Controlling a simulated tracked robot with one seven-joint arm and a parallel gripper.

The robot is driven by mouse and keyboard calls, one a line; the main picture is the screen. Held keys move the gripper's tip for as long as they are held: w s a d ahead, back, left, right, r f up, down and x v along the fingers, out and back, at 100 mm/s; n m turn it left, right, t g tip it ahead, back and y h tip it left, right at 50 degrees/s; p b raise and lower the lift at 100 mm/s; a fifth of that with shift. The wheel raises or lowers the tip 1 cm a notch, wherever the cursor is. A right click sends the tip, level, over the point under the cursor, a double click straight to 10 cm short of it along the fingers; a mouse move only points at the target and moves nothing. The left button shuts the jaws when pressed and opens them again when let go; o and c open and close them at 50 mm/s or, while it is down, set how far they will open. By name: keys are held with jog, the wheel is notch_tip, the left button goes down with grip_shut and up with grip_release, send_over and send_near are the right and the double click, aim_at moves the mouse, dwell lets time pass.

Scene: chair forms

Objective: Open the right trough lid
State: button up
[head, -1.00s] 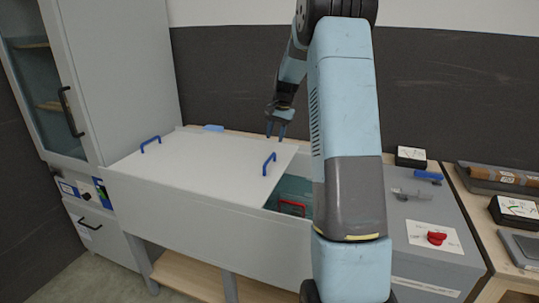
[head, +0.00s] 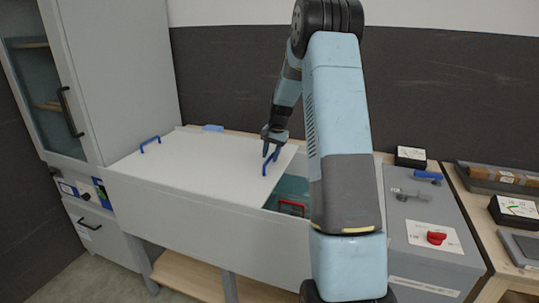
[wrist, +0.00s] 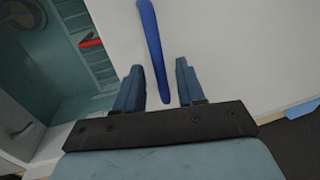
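The white trough lid (head: 200,165) lies flat over the left and middle of the grey trough (head: 215,228). It has a blue handle at its left (head: 150,143) and another blue handle (head: 268,166) at its right edge. My gripper (head: 271,153) is above the right handle, fingers pointing down. In the wrist view my gripper (wrist: 155,82) is open, and the blue handle (wrist: 153,45) runs between its two fingers, apparently without contact. The right part of the trough is uncovered, with a teal inside and a red handle (head: 292,207); my arm hides part of it.
A grey cabinet (head: 120,75) stands at the left. A grey control box (head: 435,255) with a red knob (head: 436,238) stands right of the trough. A side table with a meter (head: 515,208) is at far right. A dark wall is behind.

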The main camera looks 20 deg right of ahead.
grip_shut()
dwell(0.4)
send_over(250, 164)
jog(key=shift+w, duration=0.15)
dwell(0.4)
jog(key=shift+o, duration=0.4)
grip_release()
